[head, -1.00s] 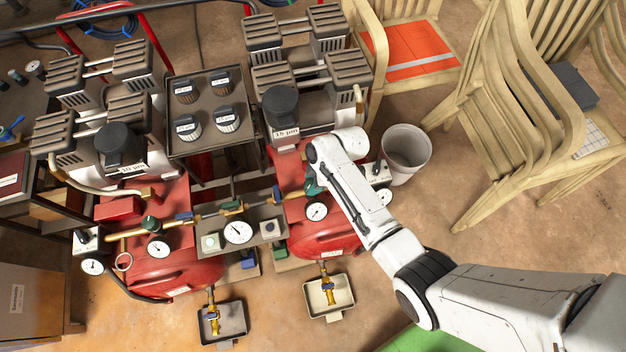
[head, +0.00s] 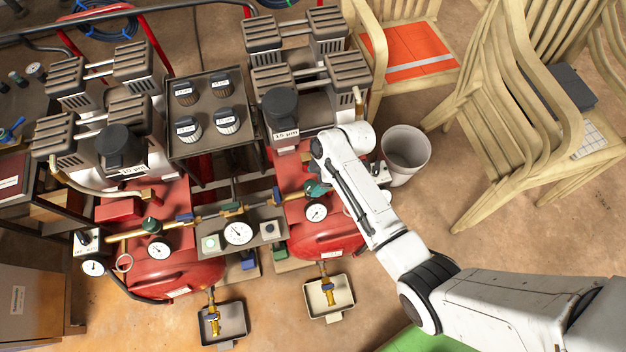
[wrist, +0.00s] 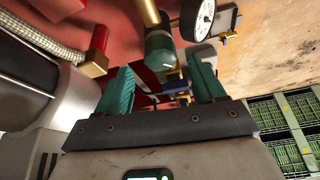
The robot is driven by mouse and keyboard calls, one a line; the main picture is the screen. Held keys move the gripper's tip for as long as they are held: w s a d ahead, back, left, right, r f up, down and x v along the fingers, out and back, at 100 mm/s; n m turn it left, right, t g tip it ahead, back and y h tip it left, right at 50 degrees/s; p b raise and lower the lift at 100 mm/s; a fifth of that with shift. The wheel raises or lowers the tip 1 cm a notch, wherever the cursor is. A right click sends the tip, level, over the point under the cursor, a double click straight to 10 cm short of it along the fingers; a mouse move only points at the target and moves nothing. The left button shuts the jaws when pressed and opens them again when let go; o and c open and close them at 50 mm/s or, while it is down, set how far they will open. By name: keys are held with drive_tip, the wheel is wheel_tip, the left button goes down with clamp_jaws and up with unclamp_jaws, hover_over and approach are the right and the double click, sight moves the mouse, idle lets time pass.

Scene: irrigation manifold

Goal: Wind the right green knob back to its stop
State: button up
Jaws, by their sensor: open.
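A dark green knob (wrist: 159,50) on a brass stem shows in the wrist view, just beyond the fingertips and roughly between them. My gripper (wrist: 160,78) has two teal fingers spread apart, with nothing between them; they look clear of the knob. In the head view my white arm reaches over the right red tank (head: 325,236). A green patch shows beside its end above the right gauge (head: 316,213); I cannot tell how much is knob and how much finger. Another green knob (head: 151,225) sits on the brass pipe at the left tank.
A larger gauge (head: 238,233) sits on the middle panel. A grey bucket (head: 405,150) and wooden chairs (head: 500,120) stand to the right. In the wrist view, a braided hose (wrist: 45,40) and a gauge (wrist: 203,20) flank the knob. Two trays with brass valves stand in front.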

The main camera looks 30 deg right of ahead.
drive_tip(key=v, duration=0.8)
drive_tip(key=shift+p, duration=0.3)
drive_tip(key=shift+a, duration=0.1)
drive_tip(key=s+d+r+m+h, duration=0.1)
drive_tip(key=s+r+m+h, duration=0.1)
drive_tip(key=s+m, duration=0.4)
drive_tip(key=s+d+r+m+g+h, duration=0.1)
drive_tip(key=s+r+m, duration=0.3)
drive_tip(key=s, duration=1.1)
drive_tip(key=d+m+h, duration=0.1)
drive_tip(key=m, duration=0.2)
drive_tip(key=shift+s+d+r, duration=0.15)
drive_tip(key=shift+d+r, duration=0.05)
drive_tip(key=shift+r, duration=0.2)
